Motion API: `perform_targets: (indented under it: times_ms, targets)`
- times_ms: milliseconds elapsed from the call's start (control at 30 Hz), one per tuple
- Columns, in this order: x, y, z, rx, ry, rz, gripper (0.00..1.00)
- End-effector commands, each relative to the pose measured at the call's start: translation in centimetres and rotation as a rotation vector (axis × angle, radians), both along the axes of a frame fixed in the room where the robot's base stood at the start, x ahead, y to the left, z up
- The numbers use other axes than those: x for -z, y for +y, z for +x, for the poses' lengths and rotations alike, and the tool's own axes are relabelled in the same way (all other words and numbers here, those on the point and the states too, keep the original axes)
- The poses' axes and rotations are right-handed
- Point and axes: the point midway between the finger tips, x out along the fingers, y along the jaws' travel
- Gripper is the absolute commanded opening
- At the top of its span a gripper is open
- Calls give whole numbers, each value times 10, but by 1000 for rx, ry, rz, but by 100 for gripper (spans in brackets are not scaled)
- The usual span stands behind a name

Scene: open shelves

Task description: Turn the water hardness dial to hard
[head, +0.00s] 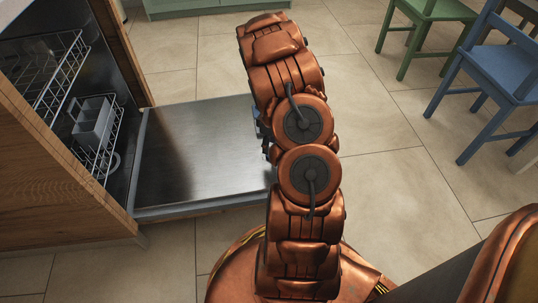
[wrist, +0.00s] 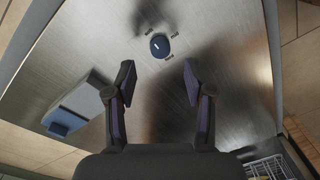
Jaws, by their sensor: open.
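The dial (wrist: 160,47) is a small dark blue knob with a white mark on the metal inner face of the open dishwasher door (wrist: 235,90). Small labels stand around the dial, too small to read. My gripper (wrist: 158,82) is open and empty. Its two fingers point toward the dial, which shows between and just beyond the fingertips, apart from them. In the head view the open door (head: 195,150) lies flat at the left of my arm. The dial and my gripper are hidden there by my arm.
A grey dispenser box (wrist: 82,105) with a blue part sits on the door at the left in the wrist view. Wire racks (head: 60,75) and a grey cutlery basket (head: 93,124) are inside the dishwasher. Blue (head: 500,70) and green (head: 425,25) chairs stand right; tiled floor between is clear.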

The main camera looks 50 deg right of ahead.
Motion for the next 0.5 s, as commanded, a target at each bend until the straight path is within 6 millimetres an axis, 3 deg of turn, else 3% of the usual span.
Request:
perform_targets:
  times_ms: [200, 500]
  targets:
    - [34, 2, -1, 0, 3, 1, 53]
    - [52, 2, -1, 0, 0, 0, 53]
